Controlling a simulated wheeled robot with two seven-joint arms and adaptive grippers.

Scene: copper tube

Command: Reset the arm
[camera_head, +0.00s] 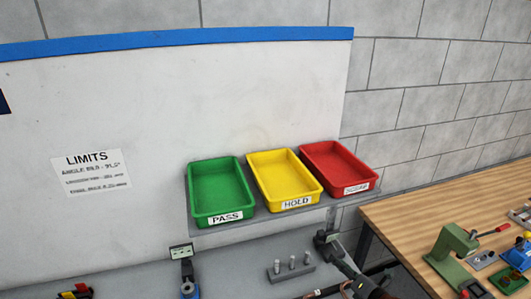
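My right gripper (326,240) shows as a dark, narrow shape at the lower middle right, pointing up and left toward the shelf of trays. It is small and seen at an angle, so I cannot tell whether its fingers are open or shut. I see nothing clearly held at its tip. My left gripper is not in view. A piece of copper-coloured tube (322,292) shows in part at the bottom edge, beside the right arm.
Green PASS (216,188), yellow HOLD (284,177) and red SCRAP (339,166) trays stand empty on a shelf. A pegged block (291,270) and a small display stand (182,256) are on the grey bench. A wooden table (430,207) at right carries a green tool (454,249).

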